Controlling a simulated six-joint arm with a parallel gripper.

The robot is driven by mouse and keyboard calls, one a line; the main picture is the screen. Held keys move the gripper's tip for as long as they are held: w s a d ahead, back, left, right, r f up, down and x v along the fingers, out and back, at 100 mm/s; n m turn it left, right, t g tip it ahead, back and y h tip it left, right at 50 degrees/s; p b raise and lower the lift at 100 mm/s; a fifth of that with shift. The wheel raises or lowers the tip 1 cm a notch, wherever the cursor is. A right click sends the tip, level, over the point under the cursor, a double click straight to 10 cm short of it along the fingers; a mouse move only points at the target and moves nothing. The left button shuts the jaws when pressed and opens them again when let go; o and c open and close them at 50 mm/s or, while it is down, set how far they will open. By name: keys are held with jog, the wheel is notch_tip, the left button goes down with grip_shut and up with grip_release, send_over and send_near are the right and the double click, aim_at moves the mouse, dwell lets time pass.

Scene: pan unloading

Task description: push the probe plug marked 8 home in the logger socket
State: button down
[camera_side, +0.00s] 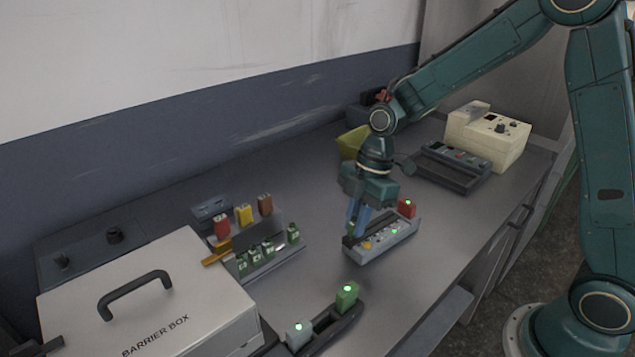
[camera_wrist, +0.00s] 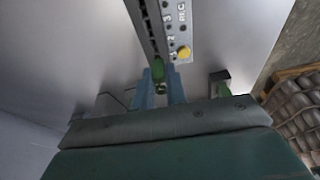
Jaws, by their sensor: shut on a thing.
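My gripper (camera_side: 354,226) is shut on a green probe plug, pointing down at the left end of the grey logger (camera_side: 382,252). In the wrist view the green plug (camera_wrist: 158,72) sits between the two blue fingers of my gripper (camera_wrist: 159,84), at the near end of the logger's row of dark slots (camera_wrist: 149,30). The number on the plug is not readable. The fingers hide its lower part, so I cannot tell how deep it sits in the socket. The logger's panel carries a yellow button (camera_wrist: 183,52) and printed marks beside the slots.
A rack (camera_side: 275,263) with several green plugs stands left of the logger, with red, yellow and orange plugs (camera_side: 244,214) behind. A dark holder (camera_side: 335,324) with two lit blocks lies in front. The barrier box (camera_side: 190,285) fills the front left.

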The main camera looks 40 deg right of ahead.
jog(key=shift+f, duration=0.15)
jog(key=c, duration=1.3)
grip_release()
jog(key=shift+c, duration=0.2)
jog(key=v, duration=1.4)
jog(key=shift+s, duration=0.15)
jog(key=s+d+r+m+t+h, duration=0.1)
jog(key=s+m+t, duration=0.1)
jog(key=s+m, duration=0.6)
jog(key=s+d+r+m+t+h, duration=0.1)
jog(key=s+r+m+t+h, duration=0.1)
jog(key=s+m, duration=0.7)
jog(key=s+t, duration=0.1)
jog(key=s, duration=0.2)
jog(key=shift+s+d, duration=0.3)
